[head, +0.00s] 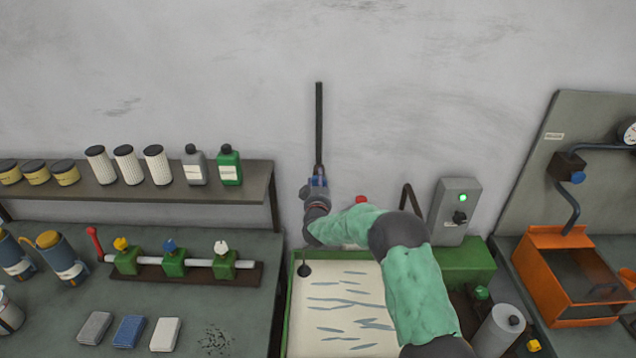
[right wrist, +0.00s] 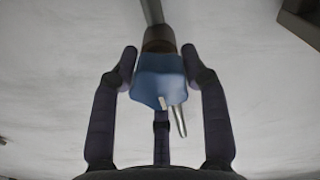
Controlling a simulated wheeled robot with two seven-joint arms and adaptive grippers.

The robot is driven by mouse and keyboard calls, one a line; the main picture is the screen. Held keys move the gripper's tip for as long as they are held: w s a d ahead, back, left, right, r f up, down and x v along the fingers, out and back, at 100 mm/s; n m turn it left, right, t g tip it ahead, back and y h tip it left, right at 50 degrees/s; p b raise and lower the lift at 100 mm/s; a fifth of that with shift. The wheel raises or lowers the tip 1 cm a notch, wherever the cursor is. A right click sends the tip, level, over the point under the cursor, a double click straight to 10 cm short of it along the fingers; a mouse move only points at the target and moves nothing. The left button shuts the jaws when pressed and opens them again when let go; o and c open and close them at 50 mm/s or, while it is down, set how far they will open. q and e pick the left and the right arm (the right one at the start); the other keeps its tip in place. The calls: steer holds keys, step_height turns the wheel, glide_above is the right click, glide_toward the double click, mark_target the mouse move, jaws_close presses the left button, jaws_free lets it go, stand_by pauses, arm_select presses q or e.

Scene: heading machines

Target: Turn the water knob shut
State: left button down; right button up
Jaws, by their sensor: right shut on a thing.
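A blue knob (right wrist: 158,82) sits at the lower end of a dark vertical pipe (head: 319,125) on the wall, above the basin. It also shows in the head view (head: 317,182), partly covered by my right gripper (head: 316,192). In the right wrist view my right gripper (right wrist: 160,66) has dark fingers on both sides of the knob and a third below it. It is shut on the knob. A small light mark shows on the knob's face, and a thin metal rod is beside it. My left gripper is not in view.
A green-edged basin (head: 290,320) of pale liquid lies below my right arm. A grey switch box (head: 457,212) with a green light stands to the right. A shelf (head: 262,190) with bottles is at the left, above a bench with a valve row (head: 172,262).

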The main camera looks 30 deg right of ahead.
steer(key=shift+s+a+f+n, duration=0.1)
steer(key=shift+f+n, duration=0.05)
steer(key=shift+f, duration=0.35)
steer(key=shift+s+a+f+n, duration=0.1)
steer(key=shift+f+n, duration=0.05)
steer(key=shift+f, duration=0.35)
steer(key=o, duration=1.2)
steer(key=shift+d, duration=0.25)
steer(key=shift+r, duration=0.45)
steer(key=v, duration=1.2)
